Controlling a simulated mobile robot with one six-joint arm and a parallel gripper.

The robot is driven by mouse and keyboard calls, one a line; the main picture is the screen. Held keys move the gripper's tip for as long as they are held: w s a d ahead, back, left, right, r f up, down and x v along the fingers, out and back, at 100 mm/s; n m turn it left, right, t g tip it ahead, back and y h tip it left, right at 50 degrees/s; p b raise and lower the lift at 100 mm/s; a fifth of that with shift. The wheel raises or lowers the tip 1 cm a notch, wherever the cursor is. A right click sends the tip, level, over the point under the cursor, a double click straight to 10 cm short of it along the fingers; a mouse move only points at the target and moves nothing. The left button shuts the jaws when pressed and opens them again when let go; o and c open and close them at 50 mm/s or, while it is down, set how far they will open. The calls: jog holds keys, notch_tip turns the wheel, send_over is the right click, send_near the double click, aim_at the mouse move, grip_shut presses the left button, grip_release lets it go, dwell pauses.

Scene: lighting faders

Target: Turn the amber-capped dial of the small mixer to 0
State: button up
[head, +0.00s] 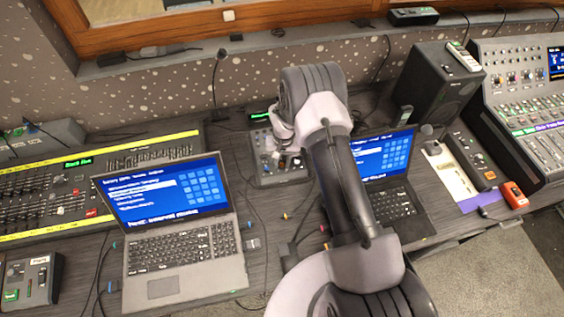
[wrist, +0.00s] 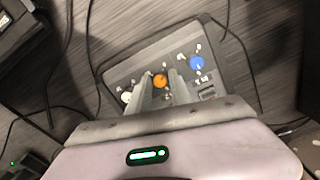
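The small mixer (head: 268,179) stands on the desk between two laptops in the head view, partly covered by my arm. In the wrist view the grey mixer panel (wrist: 222,82) lies tilted, with an amber-capped dial (wrist: 160,81) near its middle. A blue-capped dial (wrist: 197,62) is to the right and a white-capped dial (wrist: 127,97) to the left. My gripper (wrist: 160,77) points down at the panel. Its two fingers are apart, one on each side of the amber cap in the picture. Whether they touch the cap, and where its pointer stands, I cannot tell.
An open laptop (head: 183,262) stands left of the mixer and another (head: 396,205) stands right, behind my arm. A gooseneck microphone (head: 217,84) rises behind. Dark cables run around the mixer. A black speaker (head: 437,82) stands at the back right.

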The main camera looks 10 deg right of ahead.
aim_at(282, 165)
grip_shut()
jog(key=shift+w+f+n+b, duration=0.1)
jog(key=shift+f+n+b, duration=0.1)
jog(key=shift+n+b, duration=0.75)
jog(key=shift+n, duration=0.25)
jog(key=shift+r+n, duration=0.2)
jog(key=shift+n, duration=0.2)
jog(key=shift+o, duration=2.4)
grip_release()
notch_tip(282, 165, up, 18)
jog(key=p, duration=0.3)
jog(key=shift+f, duration=0.25)
